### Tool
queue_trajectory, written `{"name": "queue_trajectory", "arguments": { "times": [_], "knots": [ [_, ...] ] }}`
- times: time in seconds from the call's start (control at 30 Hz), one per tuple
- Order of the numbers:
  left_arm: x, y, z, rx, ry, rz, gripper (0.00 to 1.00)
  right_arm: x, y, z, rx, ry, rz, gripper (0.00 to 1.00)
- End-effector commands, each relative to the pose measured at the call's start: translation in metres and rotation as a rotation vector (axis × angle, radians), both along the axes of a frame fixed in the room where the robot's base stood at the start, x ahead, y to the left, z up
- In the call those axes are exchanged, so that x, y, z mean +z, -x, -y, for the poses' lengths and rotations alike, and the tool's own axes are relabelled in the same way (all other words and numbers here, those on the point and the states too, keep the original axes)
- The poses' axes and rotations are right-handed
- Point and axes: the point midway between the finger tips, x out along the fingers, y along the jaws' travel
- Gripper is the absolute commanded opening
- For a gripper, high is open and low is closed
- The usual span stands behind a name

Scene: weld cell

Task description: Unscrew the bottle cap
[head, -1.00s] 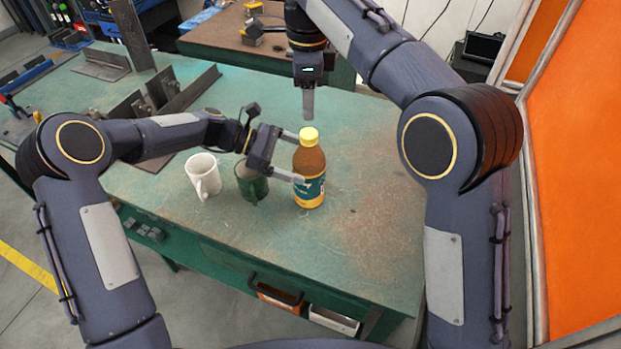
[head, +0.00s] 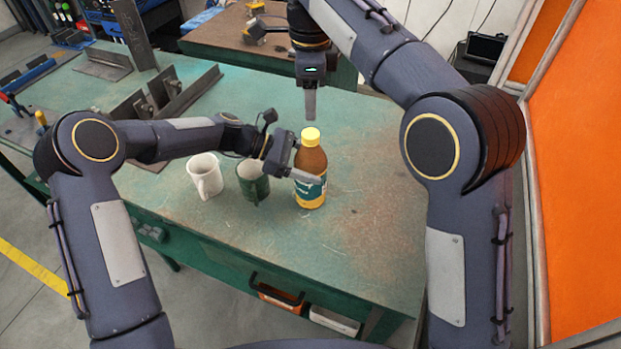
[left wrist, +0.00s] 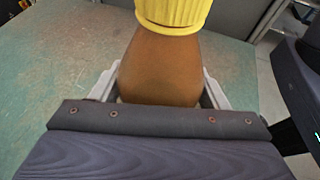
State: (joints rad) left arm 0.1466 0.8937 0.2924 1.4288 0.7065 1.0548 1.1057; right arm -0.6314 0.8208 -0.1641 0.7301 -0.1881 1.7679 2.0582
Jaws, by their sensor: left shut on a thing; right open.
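The bottle (head: 311,190) stands upright on the green bench, brown with a teal label and a yellow cap (head: 310,136) seated on its top. My left gripper (head: 306,167) is shut on the bottle's body below the cap. In the left wrist view the brown bottle (left wrist: 162,68) sits between the two grey fingers, with the ribbed yellow cap (left wrist: 172,14) above them. My right gripper (head: 310,104) points down above and slightly behind the cap, apart from it. It is open, though its fingers overlap in the head view.
A white mug (head: 207,178) and a dark green mug (head: 252,184) stand left of the bottle, close to my left gripper. Steel angle pieces (head: 180,95) lie at the back left of the bench (head: 370,240). The bench right of the bottle is clear.

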Motion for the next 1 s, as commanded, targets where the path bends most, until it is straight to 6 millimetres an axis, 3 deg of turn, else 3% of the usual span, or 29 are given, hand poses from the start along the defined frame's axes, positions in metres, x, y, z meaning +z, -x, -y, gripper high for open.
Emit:
{"name": "queue_trajectory", "arguments": {
  "times": [0.03, 0.3, 0.5, 0.67, 1.0],
  "knots": [
    [0.0, 0.0, 0.0, 0.001, 0.0, 0.0, 0.36, 0.0, 0.0, 0.0, 0.0, 0.0, 0.0, 0.51],
    [0.0, 0.0, 0.0, 0.001, 0.0, 0.0, 0.04, -0.001, 0.0, 0.0, -0.097, 0.0, -0.003, 0.51],
    [0.0, 0.0, 0.0, 0.001, 0.0, 0.0, 0.04, -0.001, 0.0, 0.0, -0.318, -0.001, -0.003, 0.51],
    [0.0, 0.0, 0.0, 0.001, -0.001, 0.0, 0.04, -0.007, 0.0, 0.0, -0.393, 0.001, -0.002, 0.51],
    [0.0, 0.0, 0.0, 0.001, 0.0, 0.0, 0.04, -0.057, 0.001, 0.001, -0.394, 0.002, -0.003, 0.51]
  ]
}}
